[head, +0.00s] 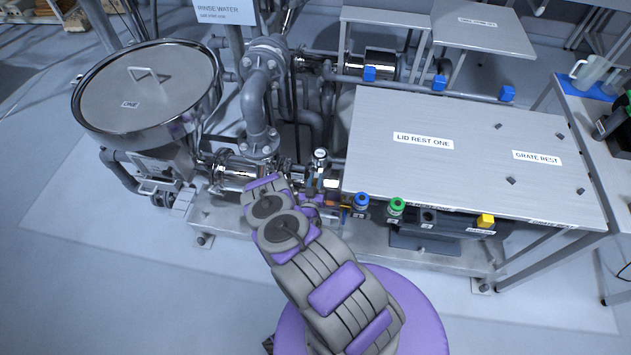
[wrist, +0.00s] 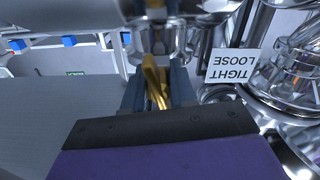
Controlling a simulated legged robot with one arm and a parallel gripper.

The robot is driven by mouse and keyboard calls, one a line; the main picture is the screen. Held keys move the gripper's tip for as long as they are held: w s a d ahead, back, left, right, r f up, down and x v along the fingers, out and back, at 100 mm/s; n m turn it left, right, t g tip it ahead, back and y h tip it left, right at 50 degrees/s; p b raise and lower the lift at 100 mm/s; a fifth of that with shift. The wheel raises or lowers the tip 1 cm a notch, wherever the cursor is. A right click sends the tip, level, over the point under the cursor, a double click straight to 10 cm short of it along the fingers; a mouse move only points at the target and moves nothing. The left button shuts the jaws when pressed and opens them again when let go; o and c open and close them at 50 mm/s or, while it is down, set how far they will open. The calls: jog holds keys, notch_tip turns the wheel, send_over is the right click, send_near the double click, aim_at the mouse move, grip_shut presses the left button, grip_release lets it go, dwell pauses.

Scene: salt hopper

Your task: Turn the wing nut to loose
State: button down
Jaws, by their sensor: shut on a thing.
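The brass-coloured wing nut (wrist: 153,82) shows in the middle of the wrist view, between the two dark fingers of my gripper (wrist: 160,78). The fingers are shut on it. A white label reading TIGHT and LOOSE (wrist: 234,67) appears upside down just right of the fingers, beside shiny metal pipework. In the head view, my arm reaches to the pipework below the steel hopper's right side. There my arm hides most of the grip, and I cannot make out the wing nut clearly.
Open floor lies at the lower left.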

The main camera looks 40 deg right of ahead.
jog(key=shift+w+d+r+n, duration=0.1)
jog(key=shift+w+r+n, duration=0.1)
jog(key=shift+r+n, duration=0.55)
jog(key=shift+s+f+n, duration=0.25)
jog(key=shift+f+n, duration=0.4)
jog(key=shift+n, duration=0.2)
jog(key=shift+s+a+f, duration=0.1)
jog(key=shift+a, duration=0.1)
jog(key=shift+s+f, duration=0.1)
jog(key=shift+f, duration=0.05)
jog(key=shift+w+r+t, duration=0.3)
jog(key=shift+w+r, duration=0.25)
jog(key=shift+w, duration=0.1)
jog(key=c, duration=1)
grip_release()
jog(key=shift+s, duration=0.1)
jog(key=shift+o, duration=0.2)
jog(key=shift+f, duration=0.15)
jog(key=shift+s+f, duration=0.1)
jog(key=shift+s, duration=0.1)
